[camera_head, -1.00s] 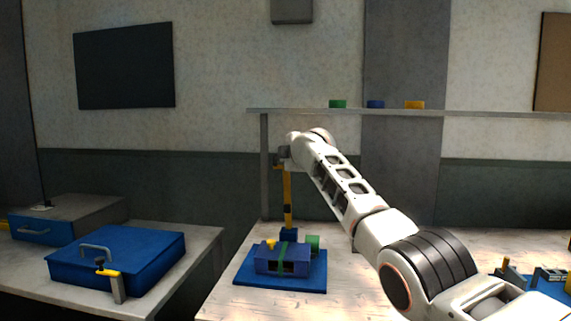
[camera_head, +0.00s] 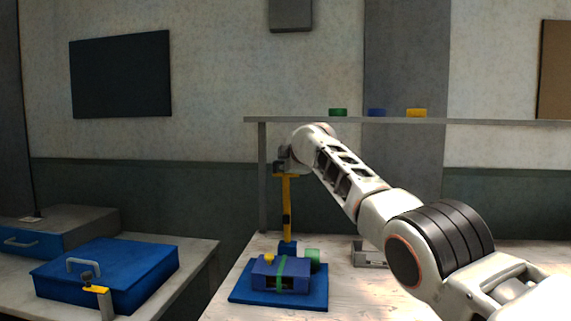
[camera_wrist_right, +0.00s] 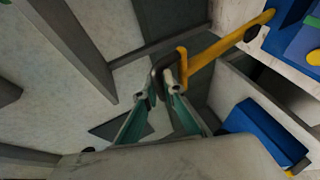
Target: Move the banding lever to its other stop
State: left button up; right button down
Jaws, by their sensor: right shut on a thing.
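The banding lever (camera_head: 287,205) is a yellow upright bar with a dark band and a short crosspiece at its top. It rises from a blue foot behind a blue banding fixture (camera_head: 272,299) holding a dark blue block with a green band. My right gripper (camera_head: 283,167) is at the top of the lever, shut on its handle. In the right wrist view the fingers (camera_wrist_right: 165,85) close around the end of the yellow lever (camera_wrist_right: 225,42). My left gripper is not in view.
A blue case (camera_head: 110,270) with a grey handle and yellow latch lies on the left bench. A grey shelf (camera_head: 400,120) with green, blue and yellow pieces runs behind my right arm. A small grey item (camera_head: 368,254) stands right of the fixture. A gap separates the benches.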

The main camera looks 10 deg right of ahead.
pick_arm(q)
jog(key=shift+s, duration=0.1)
pick_arm(e)
jog(key=shift+d+r, duration=0.1)
jog(key=shift+d, duration=0.1)
jog(key=c, duration=2.3)
grip_release()
jog(key=shift+o, duration=0.8)
jog(key=shift+w, duration=0.15)
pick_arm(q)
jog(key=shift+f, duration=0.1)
